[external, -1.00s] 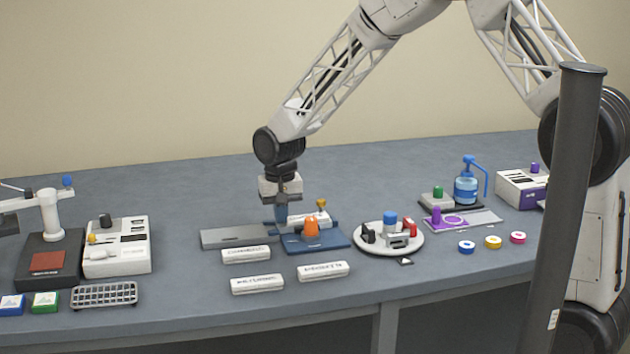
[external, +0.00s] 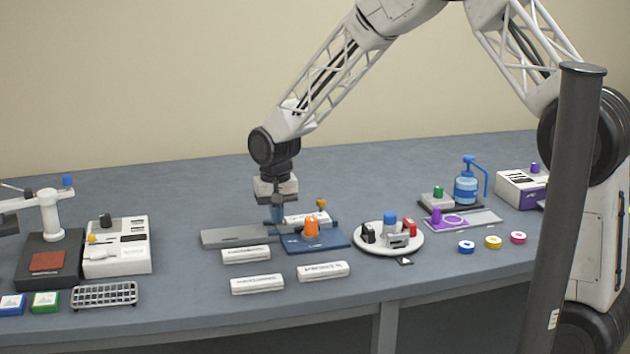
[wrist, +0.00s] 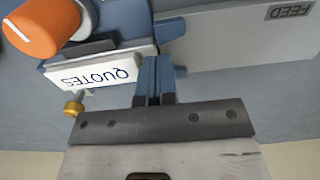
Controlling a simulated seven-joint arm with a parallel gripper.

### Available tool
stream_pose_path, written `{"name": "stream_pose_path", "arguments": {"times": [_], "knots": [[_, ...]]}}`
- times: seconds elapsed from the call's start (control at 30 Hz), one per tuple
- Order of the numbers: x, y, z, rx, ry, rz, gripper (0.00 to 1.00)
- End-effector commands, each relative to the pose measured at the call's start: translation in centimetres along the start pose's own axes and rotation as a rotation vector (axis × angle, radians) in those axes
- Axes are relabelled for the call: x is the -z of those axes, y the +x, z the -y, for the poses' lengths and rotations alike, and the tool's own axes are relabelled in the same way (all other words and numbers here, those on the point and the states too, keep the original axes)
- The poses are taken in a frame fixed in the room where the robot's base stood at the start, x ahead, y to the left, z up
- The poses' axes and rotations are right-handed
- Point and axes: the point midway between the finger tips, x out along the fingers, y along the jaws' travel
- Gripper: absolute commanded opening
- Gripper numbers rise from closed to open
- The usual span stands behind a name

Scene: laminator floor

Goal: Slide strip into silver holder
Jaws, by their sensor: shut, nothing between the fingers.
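A white strip lettered QUOTES (wrist: 95,78) lies on the blue fixture (external: 325,243) beside an orange knob (external: 312,228). The strip also shows in the external view (external: 308,217). My gripper (external: 278,218) is low at the strip's left end, shut and empty; its blue fingers (wrist: 155,80) show in the wrist view at that end. I cannot tell whether they touch it. A silver holder (external: 398,240) stands at the front of the white round turntable (external: 372,250), right of the fixture, among black and red holders around a blue knob.
A grey feed plate (external: 225,238) extends left of the fixture. Several white labelled blocks (external: 257,284) lie in front. A small dark tile (external: 405,261) lies by the turntable. Other stations stand at far left and right. The back of the table is clear.

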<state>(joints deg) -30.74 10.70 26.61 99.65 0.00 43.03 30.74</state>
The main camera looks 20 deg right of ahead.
Motion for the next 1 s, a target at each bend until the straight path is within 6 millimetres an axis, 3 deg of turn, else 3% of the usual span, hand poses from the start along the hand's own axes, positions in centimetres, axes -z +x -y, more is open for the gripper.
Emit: {"name": "stream_pose_path", "arguments": {"times": [0.27,1.0], "knots": [[0.0,-0.5,0.0,0.0,0.0,0.0,0.0],[0.0,-4.6,0.0,0.001,0.0,-0.001,0.0]]}}
